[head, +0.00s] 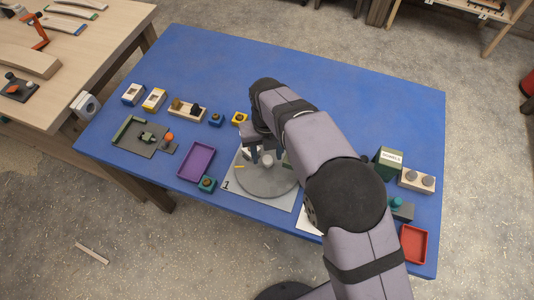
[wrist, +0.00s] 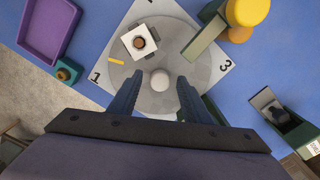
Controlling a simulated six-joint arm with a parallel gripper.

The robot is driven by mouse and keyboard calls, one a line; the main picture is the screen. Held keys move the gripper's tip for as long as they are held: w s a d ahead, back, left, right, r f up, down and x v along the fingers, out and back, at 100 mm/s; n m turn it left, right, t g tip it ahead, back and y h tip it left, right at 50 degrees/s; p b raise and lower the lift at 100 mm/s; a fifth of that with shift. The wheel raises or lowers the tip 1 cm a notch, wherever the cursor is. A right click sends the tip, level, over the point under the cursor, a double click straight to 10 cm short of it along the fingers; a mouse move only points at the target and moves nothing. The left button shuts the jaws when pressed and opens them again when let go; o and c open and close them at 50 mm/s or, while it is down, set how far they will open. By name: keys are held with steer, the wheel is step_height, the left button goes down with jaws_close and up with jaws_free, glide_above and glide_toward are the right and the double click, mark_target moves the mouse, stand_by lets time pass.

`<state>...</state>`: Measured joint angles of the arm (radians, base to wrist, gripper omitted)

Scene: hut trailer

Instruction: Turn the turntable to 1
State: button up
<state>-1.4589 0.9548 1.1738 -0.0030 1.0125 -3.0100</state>
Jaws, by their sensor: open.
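The turntable is a round grey disc (head: 262,188) on a pale square plate, partly hidden by my arm in the head view. In the wrist view the disc (wrist: 205,70) carries a pale central knob (wrist: 160,80) and a yellow mark (wrist: 116,62) near its left edge. The numeral 1 (wrist: 95,77) is at the plate's left corner, and 3 (wrist: 226,66) at its right corner. The mark lies near the 1, slightly off the line from knob to numeral. My gripper (wrist: 160,79) is open, its fingers either side of the knob with gaps.
A white block with a brown knob (wrist: 138,42) stands over the disc. A purple tray (head: 196,162) and small teal block (head: 207,183) are left; a red tray (head: 413,244) is right.

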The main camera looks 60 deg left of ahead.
mark_target(267, 161)
step_height(267, 161, up, 6)
steer(key=shift+r+b, duration=0.25)
steer(key=shift+b, duration=0.6)
steer(key=shift+r, duration=0.1)
steer(key=m+p, duration=0.1)
steer(key=d+m+p, duration=0.1)
steer(key=p, duration=0.1)
steer(key=shift+s+d+r, duration=0.2)
steer(key=shift+s+d, duration=0.05)
steer(key=shift+d, duration=0.05)
steer(key=m, duration=0.2)
steer(key=shift+a+f+m, duration=0.2)
steer(key=shift+f+m, duration=0.1)
steer(key=shift+m, duration=0.1)
steer(key=shift+a+m, duration=0.2)
steer(key=shift+m, duration=1)
steer(key=shift+f+p, duration=1.4)
steer(key=shift+f, duration=2.25)
